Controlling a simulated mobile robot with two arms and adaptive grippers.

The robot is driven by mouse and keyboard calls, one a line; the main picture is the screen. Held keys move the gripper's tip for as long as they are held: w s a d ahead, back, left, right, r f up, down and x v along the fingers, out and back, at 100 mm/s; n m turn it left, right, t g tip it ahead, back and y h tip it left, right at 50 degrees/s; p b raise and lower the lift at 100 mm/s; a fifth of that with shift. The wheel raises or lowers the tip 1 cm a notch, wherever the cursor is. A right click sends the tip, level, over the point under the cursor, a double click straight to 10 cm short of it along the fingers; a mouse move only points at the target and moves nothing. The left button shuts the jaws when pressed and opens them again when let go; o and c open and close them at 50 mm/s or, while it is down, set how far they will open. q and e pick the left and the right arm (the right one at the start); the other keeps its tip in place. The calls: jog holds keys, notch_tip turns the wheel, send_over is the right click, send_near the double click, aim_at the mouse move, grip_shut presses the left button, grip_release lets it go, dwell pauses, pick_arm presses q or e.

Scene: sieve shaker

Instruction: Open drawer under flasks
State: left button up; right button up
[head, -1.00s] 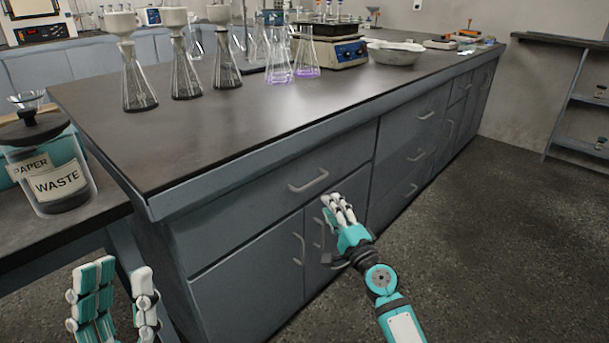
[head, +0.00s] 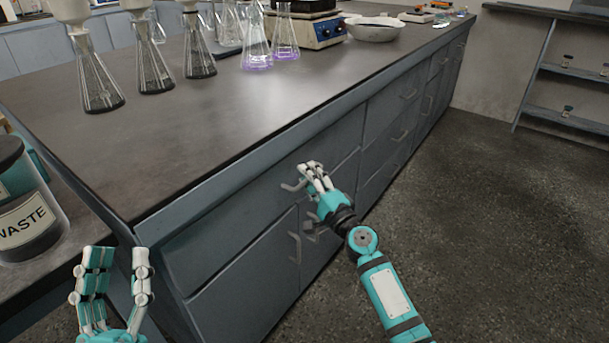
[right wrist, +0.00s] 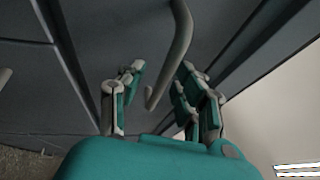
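The drawer (head: 232,213) under the flasks is a wide grey-blue front below the worktop, and it is shut. Its grey bar handle (head: 290,186) is partly hidden by my right gripper (head: 310,172). In the right wrist view, the handle (right wrist: 181,45) extends between the separated fingers of my right gripper (right wrist: 158,88). Those fingers look open around it, with gaps on both sides; I cannot tell whether any finger touches it. My left gripper (head: 117,262) is open and empty at the lower left, away from the drawer.
Conical flasks (head: 152,65) stand on the dark worktop (head: 200,130) above. Cabinet doors with upright handles (head: 296,248) are below the drawer. More drawers (head: 395,100) are to the right. A waste jar (head: 30,215) stands at left. The floor (head: 480,220) at right is clear.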

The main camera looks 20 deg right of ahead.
grip_shut()
jog(key=shift+f, duration=0.1)
dwell(0.5)
